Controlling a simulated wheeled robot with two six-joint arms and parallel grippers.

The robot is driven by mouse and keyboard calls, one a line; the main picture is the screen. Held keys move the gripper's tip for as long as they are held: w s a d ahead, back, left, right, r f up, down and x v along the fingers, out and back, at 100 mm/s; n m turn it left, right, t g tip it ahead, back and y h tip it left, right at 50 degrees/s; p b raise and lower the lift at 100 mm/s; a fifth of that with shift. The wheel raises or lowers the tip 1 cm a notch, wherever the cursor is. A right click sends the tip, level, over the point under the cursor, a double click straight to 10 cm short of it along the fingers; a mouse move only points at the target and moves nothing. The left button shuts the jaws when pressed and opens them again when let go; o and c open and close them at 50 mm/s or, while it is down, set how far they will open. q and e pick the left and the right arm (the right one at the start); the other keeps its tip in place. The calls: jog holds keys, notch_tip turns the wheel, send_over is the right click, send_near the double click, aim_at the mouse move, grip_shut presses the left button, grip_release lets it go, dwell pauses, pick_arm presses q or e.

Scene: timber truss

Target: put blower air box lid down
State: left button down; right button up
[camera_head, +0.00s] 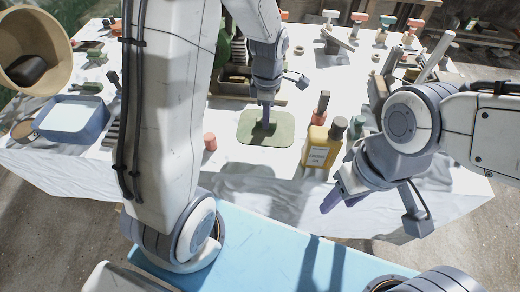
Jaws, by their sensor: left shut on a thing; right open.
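The blower air box lid looks to be the flat olive-green plate with rounded corners (281,132) on the white-covered table. My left gripper (265,124) points straight down over its middle and is shut on it; the fingertips and the grasped part are dark and small. I cannot tell whether the plate touches the cloth or hovers just above it. A green rounded body, perhaps the blower (236,50), stands behind, partly hidden by my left arm. My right gripper (340,195) is open and empty at the table's front right edge, apart from the lid.
A small red cylinder (210,142) is to the left. A blue tray (72,118) lies far left. Many tools crowd the back. Cloth in front of the lid is clear.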

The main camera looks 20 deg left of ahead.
aim_at(264, 131)
pick_arm(q)
jog(key=f, duration=0.2)
jog(key=s+f+p, duration=0.1)
jog(key=f, duration=0.2)
jog(key=shift+a+f, duration=0.15)
notch_tip(264, 131, down, 5)
jog(key=shift+a+r+p, duration=0.1)
jog(key=shift+r+p, duration=0.1)
jog(key=shift+p, duration=0.2)
jog(key=shift+w+f, duration=0.1)
jog(key=shift+f, duration=0.1)
jog(key=shift+f, duration=0.15)
jog(key=c, duration=0.7)
grip_release()
jog(key=shift+c, duration=0.2)
jog(key=shift+r, duration=0.2)
